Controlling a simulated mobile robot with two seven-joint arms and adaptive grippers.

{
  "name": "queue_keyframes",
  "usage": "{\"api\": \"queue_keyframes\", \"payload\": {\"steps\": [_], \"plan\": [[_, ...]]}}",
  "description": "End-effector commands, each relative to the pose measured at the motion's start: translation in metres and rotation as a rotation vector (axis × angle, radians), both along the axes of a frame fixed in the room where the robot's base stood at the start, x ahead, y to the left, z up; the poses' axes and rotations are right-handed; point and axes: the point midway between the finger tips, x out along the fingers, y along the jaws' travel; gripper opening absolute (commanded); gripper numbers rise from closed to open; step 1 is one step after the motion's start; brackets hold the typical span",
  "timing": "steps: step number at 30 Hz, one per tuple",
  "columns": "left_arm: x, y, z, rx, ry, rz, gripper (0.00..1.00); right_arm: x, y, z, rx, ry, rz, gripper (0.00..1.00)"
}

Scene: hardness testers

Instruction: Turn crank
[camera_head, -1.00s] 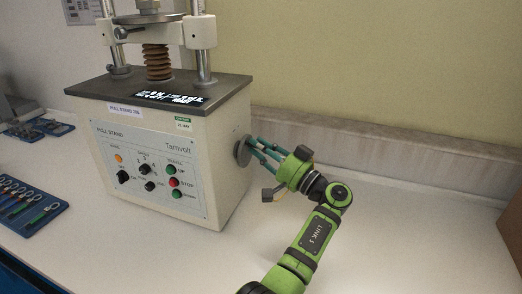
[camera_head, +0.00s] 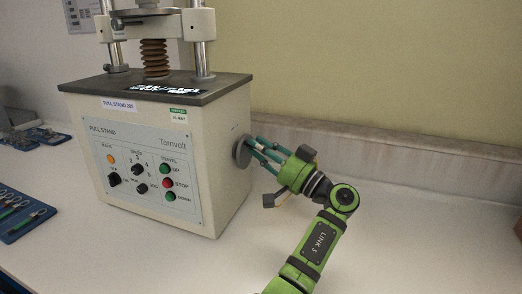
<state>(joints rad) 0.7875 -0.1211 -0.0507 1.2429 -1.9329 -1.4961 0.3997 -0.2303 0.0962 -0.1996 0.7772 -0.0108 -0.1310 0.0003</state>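The cream pull stand (camera_head: 150,150) stands on the white bench. On its right side is a round grey crank disc (camera_head: 242,152). The fingers look slightly apart, one above the other. Any crank handle between them is hidden, so I cannot tell whether they grip it.
The stand's front panel (camera_head: 143,172) has knobs and coloured buttons. A blue tool tray (camera_head: 10,235) lies at the left edge. A brown object (camera_head: 516,244) is at the right edge. The bench right of my arm is clear.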

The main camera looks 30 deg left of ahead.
Motion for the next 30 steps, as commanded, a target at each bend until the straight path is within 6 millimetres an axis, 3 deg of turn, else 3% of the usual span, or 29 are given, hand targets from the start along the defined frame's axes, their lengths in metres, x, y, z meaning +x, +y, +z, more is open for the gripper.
{"api": "queue_keyframes", "payload": {"steps": [14,30], "plan": [[0.000,-0.007,-0.002,-0.001,0.000,0.001,0.44,-0.002,0.000,-0.001,-0.001,0.004,0.001,0.40],[-0.003,-0.102,-0.030,0.001,-0.002,0.001,0.44,-0.001,0.000,0.000,-0.001,0.003,0.000,0.40]]}}
